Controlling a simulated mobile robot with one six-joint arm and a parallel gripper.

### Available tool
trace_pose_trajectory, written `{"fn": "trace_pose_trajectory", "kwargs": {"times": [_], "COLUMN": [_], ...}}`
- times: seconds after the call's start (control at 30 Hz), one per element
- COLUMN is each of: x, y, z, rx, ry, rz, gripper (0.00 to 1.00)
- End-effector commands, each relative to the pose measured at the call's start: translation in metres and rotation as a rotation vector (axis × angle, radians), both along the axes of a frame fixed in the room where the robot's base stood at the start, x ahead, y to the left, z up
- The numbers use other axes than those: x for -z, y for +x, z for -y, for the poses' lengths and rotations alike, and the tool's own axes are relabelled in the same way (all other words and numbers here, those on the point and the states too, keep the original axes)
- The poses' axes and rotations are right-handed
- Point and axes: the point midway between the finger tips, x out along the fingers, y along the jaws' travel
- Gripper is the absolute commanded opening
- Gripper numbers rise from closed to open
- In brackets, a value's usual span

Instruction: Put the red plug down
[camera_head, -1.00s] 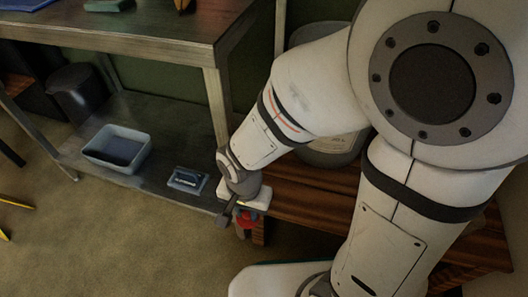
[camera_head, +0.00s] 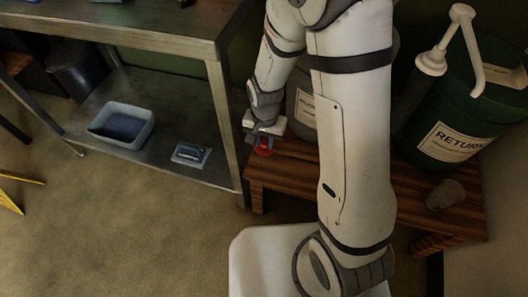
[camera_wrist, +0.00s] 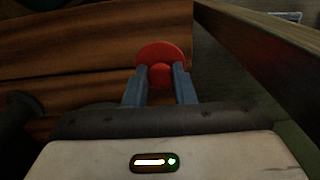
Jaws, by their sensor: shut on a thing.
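The red plug (camera_wrist: 160,52) is a round disc with a small knob, held between the two blue-grey fingers of my gripper (camera_wrist: 159,84) in the wrist view. In the head view the plug (camera_head: 264,151) shows as a small red spot under my gripper (camera_head: 259,141), over the left end of the wooden bench (camera_head: 290,174). My gripper is shut on the plug's knob. I cannot tell whether the disc touches the bench top.
A green bucket labelled RETURN (camera_head: 447,146) with a pump stands on the bench at right, near a small cup (camera_head: 445,195). A grey bucket (camera_head: 303,102) is partly hidden behind my arm. A metal shelf (camera_head: 218,120) stands close at left, holding a tub (camera_head: 122,124).

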Motion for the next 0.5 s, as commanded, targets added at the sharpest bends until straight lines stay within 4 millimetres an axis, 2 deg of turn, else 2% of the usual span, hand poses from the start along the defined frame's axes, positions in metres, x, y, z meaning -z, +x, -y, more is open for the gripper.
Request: {"fn": "trace_pose_trajectory", "kwargs": {"times": [0.1, 0.33, 0.5], "x": [0.017, 0.030, 0.060], "y": [0.002, 0.002, 0.002], "z": [0.001, 0.001, 0.001], "rx": [0.000, -0.001, -0.001], "ry": [-0.001, 0.000, -0.001], "rz": [-0.004, -0.002, -0.004], "gripper": [0.02, 0.02, 0.02]}}
